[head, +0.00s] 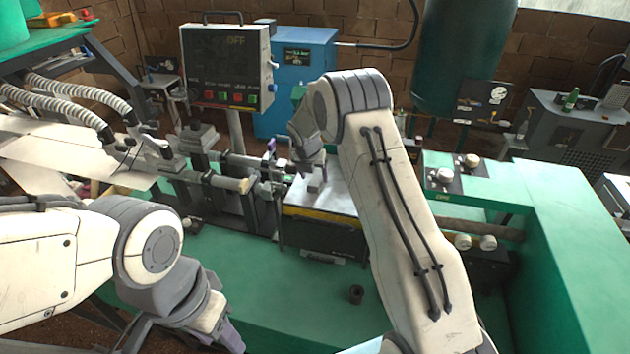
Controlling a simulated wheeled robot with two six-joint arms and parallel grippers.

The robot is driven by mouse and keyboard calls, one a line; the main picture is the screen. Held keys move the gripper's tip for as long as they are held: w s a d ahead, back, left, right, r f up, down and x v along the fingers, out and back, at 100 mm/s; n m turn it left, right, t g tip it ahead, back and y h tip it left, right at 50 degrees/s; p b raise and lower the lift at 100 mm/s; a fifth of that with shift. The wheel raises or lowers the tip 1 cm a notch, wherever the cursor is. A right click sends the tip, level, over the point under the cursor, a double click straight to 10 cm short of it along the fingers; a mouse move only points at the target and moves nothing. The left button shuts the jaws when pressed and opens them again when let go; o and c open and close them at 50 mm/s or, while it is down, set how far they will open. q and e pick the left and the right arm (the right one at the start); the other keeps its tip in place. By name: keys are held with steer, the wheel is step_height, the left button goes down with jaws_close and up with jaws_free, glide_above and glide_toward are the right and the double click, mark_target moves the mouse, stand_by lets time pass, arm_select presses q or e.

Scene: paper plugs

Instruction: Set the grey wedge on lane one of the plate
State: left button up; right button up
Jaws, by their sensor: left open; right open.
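The plate (341,203) is a bright metal surface on the machine in the middle of the head view, partly covered by my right arm. A small grey block (315,184), which looks like the grey wedge, shows at the plate's left part, just below my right gripper (312,165). Whether it touches the plate or the fingers I cannot tell. My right gripper is open and points down over the plate. Lane marks on the plate are too small to make out. My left gripper (226,336) is open at the lower left, low in front of the green machine bed and away from the plate.
Clamps and rods (230,184) stand close at the plate's left. A control box (228,68) on a post rises behind. A small dark cup-like part (356,294) is on the green bed (285,300), which is otherwise clear in front. Knobs (472,160) sit on the right.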

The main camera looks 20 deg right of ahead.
steer(key=b+v, duration=0.2)
steer(key=v, duration=0.7)
steer(key=s+a+r+m+g+y, duration=0.1)
steer(key=s+a+r+m, duration=0.3)
steer(key=s+a, duration=0.45)
steer(key=s+a+r+m+y, duration=0.1)
steer(key=s+a+r+m, duration=0.1)
steer(key=s+a+m, duration=0.65)
steer(key=s+f+m+g+y, duration=0.1)
steer(key=s+m, duration=0.8)
steer(key=s, duration=1.6)
steer(key=shift+s+a+f+g+y, duration=0.25)
steer(key=shift+a+f+g, duration=0.2)
steer(key=shift+g, duration=0.45)
steer(key=shift+m, duration=0.25)
step_height(320, 180, down, 4)
steer(key=b, duration=0.3)
steer(key=shift+w+r+b, duration=0.1)
steer(key=shift+b, duration=0.2)
